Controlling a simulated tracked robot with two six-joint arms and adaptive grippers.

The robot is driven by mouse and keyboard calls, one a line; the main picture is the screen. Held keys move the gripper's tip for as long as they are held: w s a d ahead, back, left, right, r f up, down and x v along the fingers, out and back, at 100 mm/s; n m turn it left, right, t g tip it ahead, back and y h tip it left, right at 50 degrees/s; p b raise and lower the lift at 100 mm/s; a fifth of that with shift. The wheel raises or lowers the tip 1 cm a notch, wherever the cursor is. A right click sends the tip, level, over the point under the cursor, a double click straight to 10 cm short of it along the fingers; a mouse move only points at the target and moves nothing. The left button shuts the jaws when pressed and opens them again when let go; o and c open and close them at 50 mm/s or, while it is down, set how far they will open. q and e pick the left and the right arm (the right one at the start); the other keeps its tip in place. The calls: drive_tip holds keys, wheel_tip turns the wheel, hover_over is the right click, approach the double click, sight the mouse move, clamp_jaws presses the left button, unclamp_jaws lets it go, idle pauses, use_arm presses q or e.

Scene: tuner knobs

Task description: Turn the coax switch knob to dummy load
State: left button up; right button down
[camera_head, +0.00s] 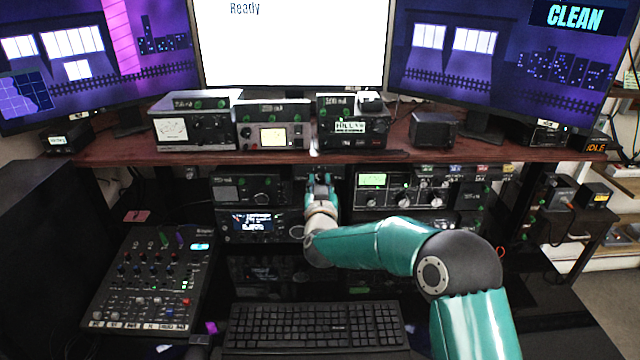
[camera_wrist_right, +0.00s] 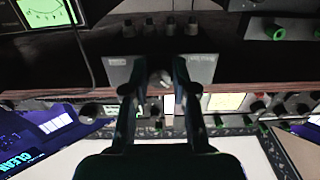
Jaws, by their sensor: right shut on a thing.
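The coax switch is a small grey box with a light labelled face (camera_wrist_right: 118,72), seen upside down in the right wrist view. The label words are too small to read. In the head view my right gripper (camera_head: 320,183) reaches into the gap under the shelf, between two radio stacks, and hides most of the switch. My left gripper is not in view.
A radio with a blue display (camera_head: 252,222) stands left of the gripper, and a tuner with a green-lit meter (camera_head: 373,181) and several knobs stands right. A wooden shelf (camera_head: 260,153) runs just above. A keyboard (camera_head: 315,326) and mixer (camera_head: 150,285) lie in front.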

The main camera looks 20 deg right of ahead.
drive_tip(key=shift+f+m+b, duration=0.15)
drive_tip(key=shift+m+b, duration=0.35)
drive_tip(key=shift+b, duration=0.35)
drive_tip(key=m+b, duration=0.6)
drive_tip(key=b, duration=0.2)
drive_tip(key=m+b, duration=0.2)
drive_tip(key=m, duration=0.1)
drive_tip(key=m+b, duration=0.3)
drive_tip(key=shift+m, duration=0.4)
drive_tip(key=m+b, duration=0.2)
drive_tip(key=m, duration=0.1)
drive_tip(key=shift+m, duration=0.3)
drive_tip(key=m+b, duration=0.2)
drive_tip(key=m, duration=0.1)
drive_tip(key=shift+f, duration=0.1)
drive_tip(key=shift+m+b, duration=0.95)
drive_tip(key=shift+m, duration=0.85)
